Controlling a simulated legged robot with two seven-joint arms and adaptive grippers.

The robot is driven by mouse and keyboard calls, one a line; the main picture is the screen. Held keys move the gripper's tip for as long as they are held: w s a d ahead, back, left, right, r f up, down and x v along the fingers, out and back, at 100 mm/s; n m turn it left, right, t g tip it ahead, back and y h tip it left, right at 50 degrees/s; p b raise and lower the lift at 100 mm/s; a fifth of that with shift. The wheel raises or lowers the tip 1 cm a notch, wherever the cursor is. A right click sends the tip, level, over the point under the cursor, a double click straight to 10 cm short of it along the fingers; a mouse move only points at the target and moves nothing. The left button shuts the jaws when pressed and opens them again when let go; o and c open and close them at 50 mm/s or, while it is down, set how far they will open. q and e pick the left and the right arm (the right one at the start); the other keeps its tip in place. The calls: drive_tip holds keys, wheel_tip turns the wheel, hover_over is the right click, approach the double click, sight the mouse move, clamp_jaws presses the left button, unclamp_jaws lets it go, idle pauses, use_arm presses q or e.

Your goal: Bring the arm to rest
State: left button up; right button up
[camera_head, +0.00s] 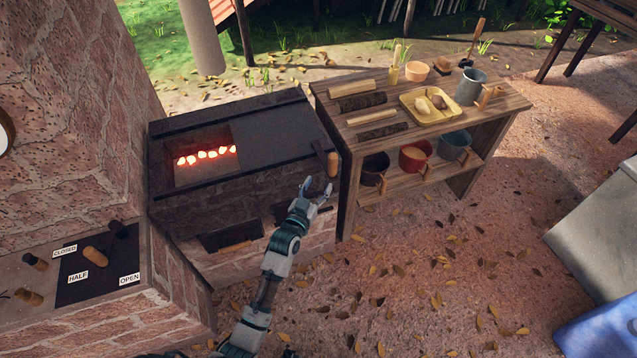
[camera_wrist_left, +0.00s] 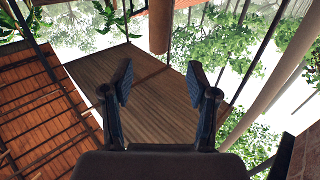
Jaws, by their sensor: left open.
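My left arm (camera_head: 270,282) reaches up from the bottom of the head view. Its gripper (camera_head: 318,188) is open and empty, with the fingers pointing up, in front of the stove's right front corner. A wooden handle (camera_head: 333,164) on the stove's edge shows just beyond the fingertips; I cannot tell whether they touch it, but the fingers are not closed around it. In the left wrist view the two dark fingers (camera_wrist_left: 160,88) are spread apart with nothing between them. Behind them are a roof, posts and trees. My right gripper is not in view.
The brick stove (camera_head: 270,135) has glowing coals (camera_head: 205,155) in its opening. A wooden table (camera_head: 455,128) with a yellow tray (camera_head: 428,118), logs and pots stands to its right. A lever panel (camera_head: 98,268) is at left. The leaf-strewn ground in front is clear.

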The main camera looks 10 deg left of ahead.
use_arm(q)
drive_tip(key=shift+a, duration=0.15)
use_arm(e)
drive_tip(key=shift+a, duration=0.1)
